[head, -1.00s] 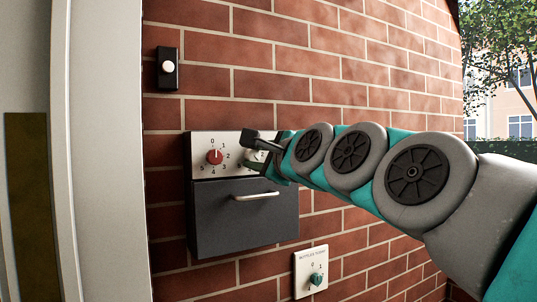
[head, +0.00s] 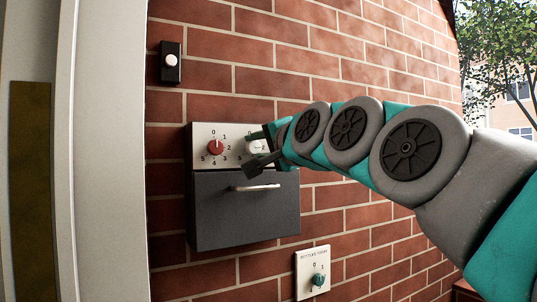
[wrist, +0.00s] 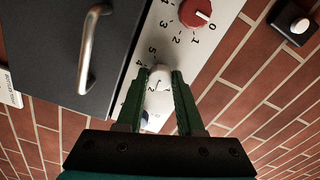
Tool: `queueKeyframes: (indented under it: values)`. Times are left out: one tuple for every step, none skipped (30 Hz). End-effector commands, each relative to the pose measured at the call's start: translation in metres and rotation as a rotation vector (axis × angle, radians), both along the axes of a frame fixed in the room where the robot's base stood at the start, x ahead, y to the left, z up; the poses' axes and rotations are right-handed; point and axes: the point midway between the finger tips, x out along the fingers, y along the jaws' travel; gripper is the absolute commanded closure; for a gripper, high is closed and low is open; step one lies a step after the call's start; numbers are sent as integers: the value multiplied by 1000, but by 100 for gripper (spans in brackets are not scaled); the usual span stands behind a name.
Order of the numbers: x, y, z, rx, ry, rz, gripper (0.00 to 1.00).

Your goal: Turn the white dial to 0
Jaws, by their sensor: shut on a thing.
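The white dial (head: 256,146) is on the pale panel (head: 200,131) of a dark wall box, to the right of the red dial (head: 215,147). In the wrist view the white dial (wrist: 160,79) sits between the tips of my gripper (wrist: 159,84), and both fingers are closed on its sides. In the head view my gripper (head: 261,151) reaches in from the right and partly covers the dial's scale. The numbers 5 and 4 show beside the dial in the wrist view. Its pointer is too unclear to read.
The red dial's mark points about at 0. A dark drawer front with a metal handle (head: 255,187) is below the panel. A teal dial (head: 318,280) on a white plate is lower right. A button (head: 171,61) is upper left. A pale frame stands at left.

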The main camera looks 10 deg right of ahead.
Motion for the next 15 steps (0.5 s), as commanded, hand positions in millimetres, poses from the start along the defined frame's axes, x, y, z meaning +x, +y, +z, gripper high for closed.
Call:
queueKeyframes:
  values:
    - [-1,-1,1,-38,-20,-2,100]
    - [-1,-1,1,-66,-28,-3,100]
    - [-1,-1,1,-103,-38,-3,100]
    - [-1,-1,2,-130,-47,-3,100]
    - [-1,-1,2,-157,-55,-4,100]
    - [-1,-1,2,-194,-64,-4,100]
    - [-1,-1,2,-220,-71,-3,100]
    - [0,-1,1,-248,-78,-4,100]
    - [0,-1,0,-287,-85,-3,100]
    - [0,-1,0,-315,-92,-4,100]
    - [0,-1,-1,-342,-98,-3,100]
    - [0,-1,-1,-378,-107,-2,100]
    - [0,-1,-1,-405,-114,-2,100]
    - [0,-1,0,-434,-123,-3,100]
    - [0,-1,0,-470,-134,-4,100]
